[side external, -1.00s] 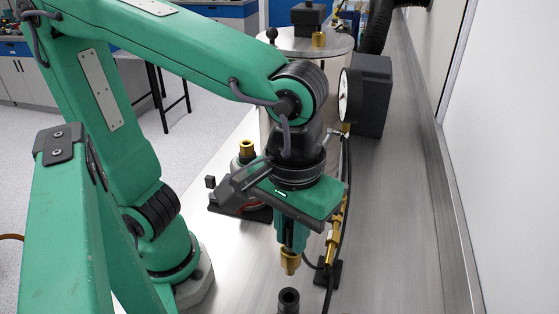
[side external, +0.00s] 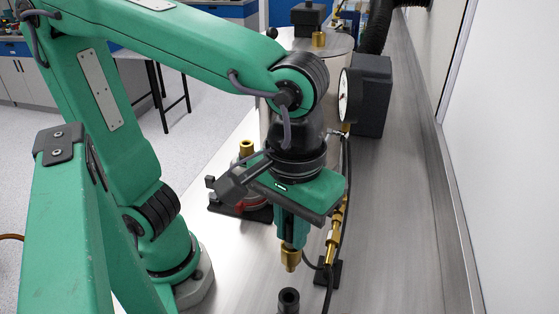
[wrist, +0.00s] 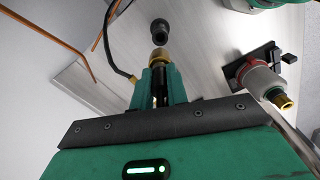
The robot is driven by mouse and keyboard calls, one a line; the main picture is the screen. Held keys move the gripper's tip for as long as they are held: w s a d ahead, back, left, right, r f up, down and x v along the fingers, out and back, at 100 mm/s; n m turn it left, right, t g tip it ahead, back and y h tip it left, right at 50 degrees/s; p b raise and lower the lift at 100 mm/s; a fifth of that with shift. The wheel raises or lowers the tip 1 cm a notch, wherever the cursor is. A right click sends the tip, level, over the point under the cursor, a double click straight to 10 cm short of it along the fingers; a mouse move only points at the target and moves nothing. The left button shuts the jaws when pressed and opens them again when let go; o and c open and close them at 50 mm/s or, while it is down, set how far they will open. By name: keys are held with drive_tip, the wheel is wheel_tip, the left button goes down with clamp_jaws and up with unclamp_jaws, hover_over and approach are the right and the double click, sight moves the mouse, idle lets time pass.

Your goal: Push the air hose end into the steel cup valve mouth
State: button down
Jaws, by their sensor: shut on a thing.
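My gripper (side external: 291,243) points down above the bench, its fingers shut on a piece with a brass tip, which I take as the air hose end (side external: 291,260). In the wrist view the brass tip (wrist: 160,58) sticks out past the fingers (wrist: 159,88), with a dark part between them. The tip hangs above and apart from an upright black socket (side external: 288,299), also in the wrist view (wrist: 158,29). A pale steel cup (wrist: 263,82) with a brass mouth (wrist: 286,103) stands on a dark base. Its brass mouth (side external: 246,147) shows left of my wrist in the side view.
A brass valve line with a black hose (side external: 333,245) stands close right of my gripper. Behind are a large steel vessel (side external: 325,46) and a black box with a gauge (side external: 371,95). The bench at right (side external: 410,220) is clear.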

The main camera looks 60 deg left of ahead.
wheel_tip(320, 180, up, 12)
drive_tip(key=r, duration=0.1)
drive_tip(key=w+a+n, duration=0.3)
drive_tip(key=w+a, duration=0.3)
drive_tip(key=a, duration=0.2)
drive_tip(key=w+a+n, duration=0.3)
drive_tip(key=w+a, duration=0.2)
drive_tip(key=a, duration=0.4)
drive_tip(key=s+a+f+n, duration=0.1)
drive_tip(key=a+n, duration=0.2)
drive_tip(key=a, duration=0.7)
drive_tip(key=s+a+n, duration=0.2)
drive_tip(key=a+n, duration=0.1)
drive_tip(key=a, duration=0.6)
drive_tip(key=shift+w+f, duration=0.2)
drive_tip(key=shift+f, duration=2.25)
drive_tip(key=shift+f, duration=0.2)
drive_tip(key=shift+f, duration=2.65)
drive_tip(key=shift+f, duration=1.65)
